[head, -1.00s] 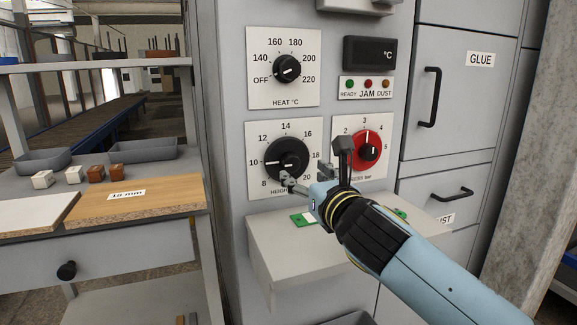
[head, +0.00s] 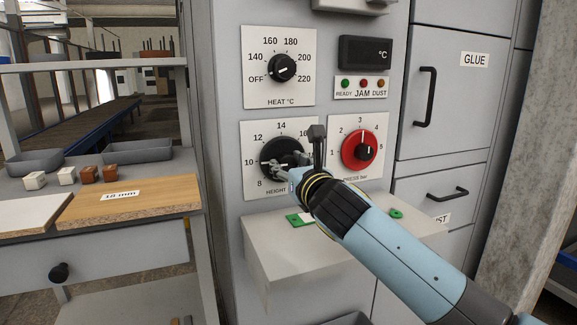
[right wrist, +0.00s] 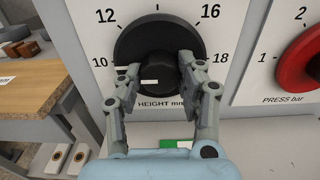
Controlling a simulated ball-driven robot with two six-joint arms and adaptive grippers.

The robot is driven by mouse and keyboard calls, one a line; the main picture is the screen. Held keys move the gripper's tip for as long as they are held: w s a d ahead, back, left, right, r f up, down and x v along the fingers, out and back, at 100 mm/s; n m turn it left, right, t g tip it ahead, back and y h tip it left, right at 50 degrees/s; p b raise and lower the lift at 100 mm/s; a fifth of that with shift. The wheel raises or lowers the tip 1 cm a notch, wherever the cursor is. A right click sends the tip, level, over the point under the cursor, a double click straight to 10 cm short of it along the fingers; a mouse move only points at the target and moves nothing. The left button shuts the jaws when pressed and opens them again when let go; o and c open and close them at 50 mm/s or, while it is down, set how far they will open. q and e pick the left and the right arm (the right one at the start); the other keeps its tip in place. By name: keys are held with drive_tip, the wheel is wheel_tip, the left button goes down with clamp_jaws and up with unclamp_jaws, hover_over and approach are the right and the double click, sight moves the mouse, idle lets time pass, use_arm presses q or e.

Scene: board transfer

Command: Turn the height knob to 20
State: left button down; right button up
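The height knob is a black dial (head: 282,151) on a white plate with numbers from 8 upward, and it shows large in the right wrist view (right wrist: 150,45). Its white mark points left, near 10. My right gripper (head: 285,167) is at the knob's front. In the right wrist view the two fingers (right wrist: 160,72) are spread on either side of the knob's raised centre grip. The gripper is open; I cannot tell whether the right finger touches the grip. The 20 is hidden by the gripper in the head view. My left gripper is not in view.
The red pressure knob (head: 360,148) is close to the right of my gripper. The heat knob (head: 282,68) is above. A light shelf (head: 320,245) with green pieces juts out below. A bench with a wooden board (head: 130,206) stands at left.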

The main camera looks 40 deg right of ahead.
drive_tip(key=c, duration=0.4)
